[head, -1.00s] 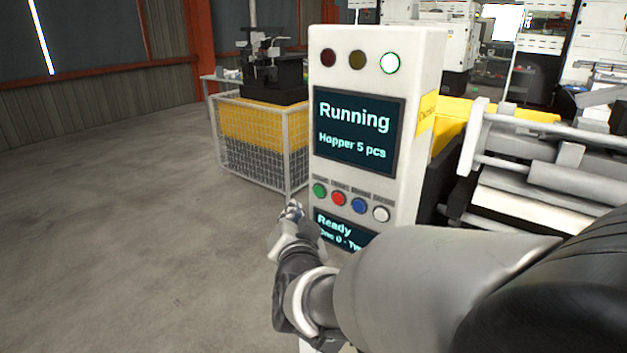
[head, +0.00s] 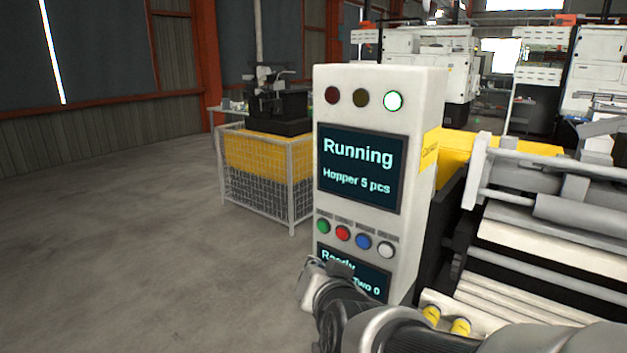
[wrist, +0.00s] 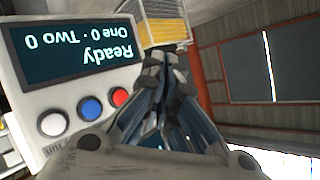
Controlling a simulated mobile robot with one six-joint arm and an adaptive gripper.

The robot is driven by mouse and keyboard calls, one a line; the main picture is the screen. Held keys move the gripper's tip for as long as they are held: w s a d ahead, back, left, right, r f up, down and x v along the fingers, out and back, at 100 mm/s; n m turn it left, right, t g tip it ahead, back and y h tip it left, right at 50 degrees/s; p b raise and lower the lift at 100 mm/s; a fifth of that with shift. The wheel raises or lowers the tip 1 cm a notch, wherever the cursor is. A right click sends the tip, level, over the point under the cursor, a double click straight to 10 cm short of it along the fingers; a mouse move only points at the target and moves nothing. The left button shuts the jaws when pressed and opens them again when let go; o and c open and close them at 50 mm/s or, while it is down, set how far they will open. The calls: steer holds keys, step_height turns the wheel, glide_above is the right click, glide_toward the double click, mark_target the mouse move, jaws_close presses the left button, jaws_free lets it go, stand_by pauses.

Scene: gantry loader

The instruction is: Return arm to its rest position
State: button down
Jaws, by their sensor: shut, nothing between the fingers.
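My gripper (head: 318,270) is in front of the lower part of a white control panel (head: 430,200) in the head view and partly covers its lower screen. In the wrist view its fingers (wrist: 165,75) are closed together and hold nothing. The panel's upper screen (head: 360,168) reads "Running" and "Hopper 5 pcs", and its green lamp (head: 392,101) is lit. Green, red, blue and white buttons sit below that screen. The lower screen (wrist: 75,50) reads "Ready, One 0 · Two 0" upside down in the wrist view. The fingers appear apart from the panel.
A wire-fenced yellow bin (head: 262,185) stands behind the panel to the left. A machine with grey rollers (head: 570,210) and yellow parts is at the right, close to my arm. The concrete floor (head: 130,240) at the left is clear.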

steer(key=s+d+f+n+g+h, duration=0.1)
steer(key=s+d, duration=0.3)
steer(key=s, duration=0.5)
steer(key=s+d+f+n+g+h, duration=0.1)
steer(key=s+d+f+g, duration=0.2)
steer(key=s, duration=0.5)
steer(key=s+d+f+n+g+h, duration=0.1)
steer(key=s+d+f+g, duration=0.1)
steer(key=s+d+g, duration=0.2)
steer(key=s+d, duration=0.3)
steer(key=s, duration=0.2)
steer(key=shift+s+f+n, duration=0.2)
steer(key=shift+s+n, duration=0.1)
steer(key=shift+s, duration=0.05)
steer(key=shift+d, duration=0.1)
